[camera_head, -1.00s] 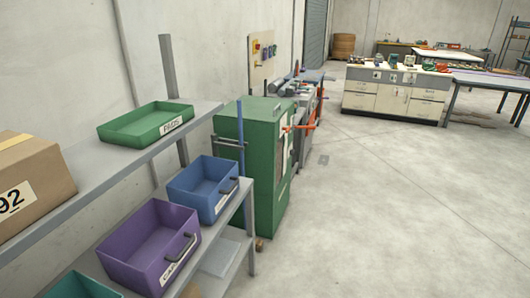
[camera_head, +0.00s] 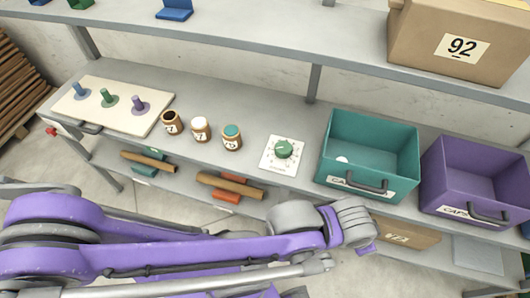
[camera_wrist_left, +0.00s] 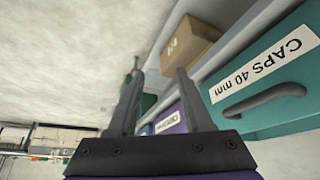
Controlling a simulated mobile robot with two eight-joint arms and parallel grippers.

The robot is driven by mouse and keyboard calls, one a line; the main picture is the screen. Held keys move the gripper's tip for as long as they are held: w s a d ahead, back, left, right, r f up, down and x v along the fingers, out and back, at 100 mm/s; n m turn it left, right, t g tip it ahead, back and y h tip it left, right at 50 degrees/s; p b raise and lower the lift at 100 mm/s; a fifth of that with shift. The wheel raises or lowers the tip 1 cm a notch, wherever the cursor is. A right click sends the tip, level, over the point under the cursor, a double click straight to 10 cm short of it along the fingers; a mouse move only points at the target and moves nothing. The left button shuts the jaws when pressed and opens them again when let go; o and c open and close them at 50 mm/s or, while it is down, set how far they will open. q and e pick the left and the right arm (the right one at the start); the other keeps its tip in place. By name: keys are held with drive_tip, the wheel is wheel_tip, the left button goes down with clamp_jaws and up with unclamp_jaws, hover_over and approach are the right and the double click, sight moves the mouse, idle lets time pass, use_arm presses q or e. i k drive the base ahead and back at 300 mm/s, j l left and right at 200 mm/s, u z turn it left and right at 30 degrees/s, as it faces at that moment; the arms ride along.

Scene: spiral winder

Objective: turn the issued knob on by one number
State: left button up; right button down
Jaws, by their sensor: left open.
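The green knob (camera_head: 283,148) stands on a white dial plate (camera_head: 270,165) on the middle shelf, left of a teal bin. The numbers around it are too small to read. My purple left arm comes in from the left across the front of the shelf, and its wrist end is below and right of the knob. My left gripper (camera_wrist_left: 160,72) shows in the left wrist view, open and with nothing between its two fingers. It is apart from the knob, which does not show in that view. My right gripper is not in view.
The teal bin (camera_head: 368,128) and a purple bin (camera_head: 449,165) stand right of the knob. Three jars (camera_head: 200,129) and a pegged board (camera_head: 120,118) are to its left. The upper shelf (camera_head: 270,42) with a cardboard box (camera_head: 420,52) is above and behind. Bare shelf surrounds the dial.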

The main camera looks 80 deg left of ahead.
sight(283, 149)
drive_tip(key=u, duration=0.4)
drive_tip(key=j+u, duration=0.1)
drive_tip(key=u, duration=1.2)
drive_tip(key=i+u, duration=0.1)
drive_tip(key=u, duration=0.7)
drive_tip(key=i+j+u, duration=0.15)
drive_tip(key=j+u, duration=0.15)
drive_tip(key=i+j+u, duration=0.25)
drive_tip(key=k+j, duration=0.05)
drive_tip(key=k, duration=0.05)
